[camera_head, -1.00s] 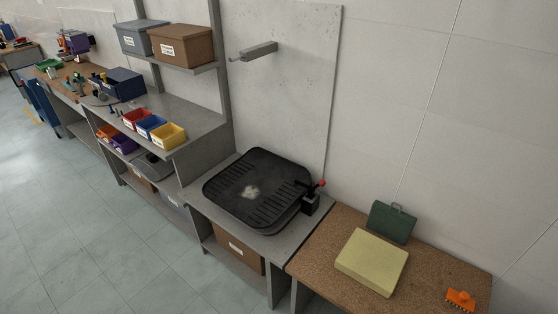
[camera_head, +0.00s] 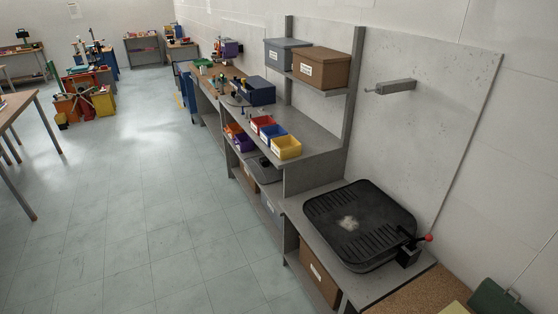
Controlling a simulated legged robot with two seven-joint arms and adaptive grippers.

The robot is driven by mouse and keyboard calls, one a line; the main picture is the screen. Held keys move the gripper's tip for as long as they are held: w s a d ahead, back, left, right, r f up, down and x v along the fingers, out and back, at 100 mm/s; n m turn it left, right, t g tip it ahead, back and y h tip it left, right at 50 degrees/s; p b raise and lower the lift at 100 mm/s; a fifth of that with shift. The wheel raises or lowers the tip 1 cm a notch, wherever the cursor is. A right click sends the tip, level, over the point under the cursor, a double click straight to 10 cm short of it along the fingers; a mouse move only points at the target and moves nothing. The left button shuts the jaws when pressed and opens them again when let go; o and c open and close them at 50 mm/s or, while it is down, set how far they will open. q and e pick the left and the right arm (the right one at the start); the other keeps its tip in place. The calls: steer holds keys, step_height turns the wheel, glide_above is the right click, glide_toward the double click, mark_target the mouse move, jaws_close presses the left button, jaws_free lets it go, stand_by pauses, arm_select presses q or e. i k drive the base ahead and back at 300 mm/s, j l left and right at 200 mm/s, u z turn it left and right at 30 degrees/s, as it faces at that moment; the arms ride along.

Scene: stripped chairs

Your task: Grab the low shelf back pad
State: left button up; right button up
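A dark grey, flat piece (camera_head: 266,171) that may be the back pad lies on the low shelf under the bench with the colored bins. Only part of it shows, with a small black part on top; the worktop above and the bench's side panel hide the rest. Neither of my grippers is in view.
A large black ribbed tray (camera_head: 360,226) with a red-knobbed clamp (camera_head: 412,249) sits on the near grey bench. Red, blue and yellow bins (camera_head: 286,148) line the worktop edge above the low shelf. Open tiled floor (camera_head: 170,220) lies left of the benches.

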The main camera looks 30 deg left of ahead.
mark_target(265, 172)
steer(key=i+j+z, duration=0.1)
steer(key=j, duration=0.25)
steer(key=i+j, duration=0.2)
steer(key=j, duration=0.15)
steer(key=i+j+z, duration=0.15)
steer(key=j, duration=0.25)
steer(key=i+j, duration=0.1)
steer(key=j, duration=0.25)
steer(key=i+j+z, duration=0.15)
steer(key=j, duration=0.25)
steer(key=k, duration=0.05)
